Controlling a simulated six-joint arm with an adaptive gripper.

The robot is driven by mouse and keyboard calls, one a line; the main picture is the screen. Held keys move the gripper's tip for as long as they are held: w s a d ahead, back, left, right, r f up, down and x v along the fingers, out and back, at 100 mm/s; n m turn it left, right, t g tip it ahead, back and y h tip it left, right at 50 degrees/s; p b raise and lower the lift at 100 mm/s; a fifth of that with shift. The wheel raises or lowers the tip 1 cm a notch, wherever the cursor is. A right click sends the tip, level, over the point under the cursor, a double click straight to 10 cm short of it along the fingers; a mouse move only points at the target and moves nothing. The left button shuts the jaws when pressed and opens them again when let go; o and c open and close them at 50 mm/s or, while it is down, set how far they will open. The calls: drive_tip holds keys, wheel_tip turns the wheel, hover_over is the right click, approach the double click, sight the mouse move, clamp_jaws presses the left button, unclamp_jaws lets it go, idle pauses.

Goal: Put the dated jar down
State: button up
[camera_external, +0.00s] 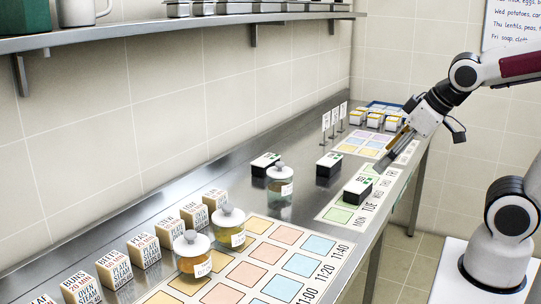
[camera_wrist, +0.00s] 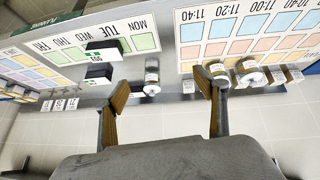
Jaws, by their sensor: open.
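Three lidded glass jars with white labels stand upright on the steel counter side; I cannot read a date on any. One pale jar (camera_external: 280,185) stands alone near a black box; it also shows in the wrist view (camera_wrist: 152,80), apart from my fingers. Two amber jars (camera_external: 193,262) (camera_external: 230,232) stand at the left edge of the coloured time chart (camera_external: 262,230). My gripper (camera_external: 382,164) is open above the right part of the counter. In the wrist view my gripper (camera_wrist: 161,90) has its two brown-padded fingers spread, with nothing held.
Black boxes with green and white tops (camera_external: 265,163) (camera_external: 329,163) (camera_external: 357,190) stand nearby, one on the weekday chart (camera_external: 338,214). Several labelled cartons (camera_external: 114,268) line the left. Small upright cards (camera_external: 326,127) and yellow-topped blocks (camera_external: 375,120) stand farther back. A shelf (camera_external: 150,27) hangs above.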

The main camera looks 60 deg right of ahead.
sight(280, 185)
drive_tip(key=s+a+g+y, duration=0.1)
drive_tip(key=s+a, duration=0.1)
drive_tip(key=s, duration=0.5)
drive_tip(key=shift+s+a, duration=0.15)
drive_tip(key=shift+s, duration=0.15)
drive_tip(key=shift+o, duration=0.6)
drive_tip(key=shift+w, duration=0.15)
idle(1.1)
drive_tip(key=w+d+f+t+h, duration=0.15)
drive_tip(key=w+d, duration=0.35)
drive_tip(key=w, duration=0.6)
drive_tip(key=w+d+f+t+h, duration=0.15)
drive_tip(key=w+d, duration=0.35)
drive_tip(key=w, duration=0.7)
drive_tip(key=w+d+f+t+y, duration=0.1)
drive_tip(key=w+f, duration=0.3)
drive_tip(key=w+d+f+t+y, duration=0.1)
drive_tip(key=w+f, duration=0.2)
drive_tip(key=f, duration=0.2)
drive_tip(key=w+d+f+n+t+y, duration=0.1)
drive_tip(key=w+f+t, duration=0.1)
drive_tip(key=w+f, duration=0.2)
drive_tip(key=shift+w+d+f+y, duration=0.25)
drive_tip(key=shift+w+d+y, duration=0.05)
drive_tip(key=shift+w+y, duration=0.1)
drive_tip(key=shift+w+f+t+y, duration=0.15)
drive_tip(key=shift+f+t+y, duration=0.2)
drive_tip(key=shift+f, duration=0.5)
drive_tip(key=shift+w, duration=0.1)
